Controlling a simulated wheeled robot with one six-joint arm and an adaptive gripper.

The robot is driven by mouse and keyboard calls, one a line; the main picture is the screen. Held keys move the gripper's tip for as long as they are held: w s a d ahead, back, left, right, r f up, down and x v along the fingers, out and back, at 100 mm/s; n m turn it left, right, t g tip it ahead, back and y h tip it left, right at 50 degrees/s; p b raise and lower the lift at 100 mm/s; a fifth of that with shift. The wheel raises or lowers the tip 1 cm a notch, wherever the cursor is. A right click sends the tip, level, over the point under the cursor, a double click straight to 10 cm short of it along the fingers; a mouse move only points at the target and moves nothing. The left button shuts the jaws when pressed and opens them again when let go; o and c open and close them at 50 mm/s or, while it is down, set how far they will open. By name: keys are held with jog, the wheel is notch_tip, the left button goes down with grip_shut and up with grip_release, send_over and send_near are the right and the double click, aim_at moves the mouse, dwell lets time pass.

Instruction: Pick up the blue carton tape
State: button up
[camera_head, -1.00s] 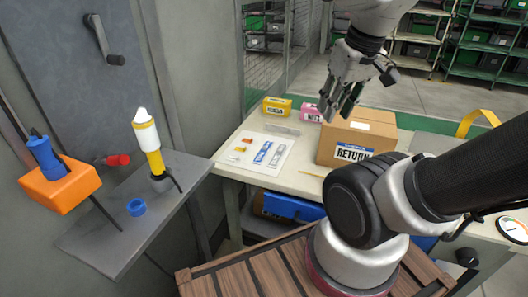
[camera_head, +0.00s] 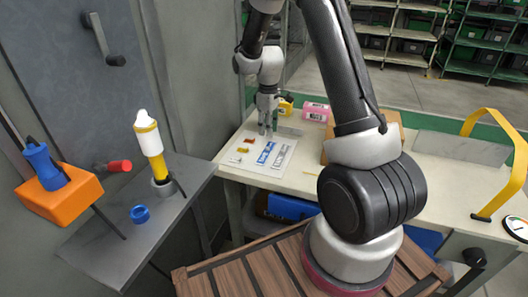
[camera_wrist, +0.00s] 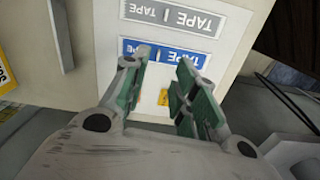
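The blue carton tape (camera_head: 266,153) is a flat blue strip lying on a white sheet (camera_head: 253,174) on the workbench. In the wrist view the blue strip (camera_wrist: 178,54), marked TAPE, lies just past my fingertips. My gripper (camera_head: 268,131) is above the far part of the sheet, pointing down. In the wrist view my gripper (camera_wrist: 163,68) is open, with green-padded fingers apart and nothing between them. The left fingertip overlaps the strip's edge in the picture; I cannot tell whether it touches. A grey strip (camera_head: 282,156) marked TAPE lies beside the blue one.
Small orange and yellow pieces (camera_head: 245,145) lie on the sheet. A yellow box (camera_head: 286,107) and pink box (camera_head: 315,111) stand behind. The cardboard box (camera_head: 325,149) is mostly hidden by my arm. A blue ring (camera_head: 139,214) sits on the left shelf.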

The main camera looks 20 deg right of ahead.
aim_at(269, 144)
jog(key=shift+w+n, duration=0.1)
jog(key=shift+n, duration=0.3)
jog(key=shift+f, duration=0.3)
notch_tip(269, 144, down, 7)
jog(key=shift+f, duration=0.1)
jog(key=shift+d, duration=0.1)
grip_shut()
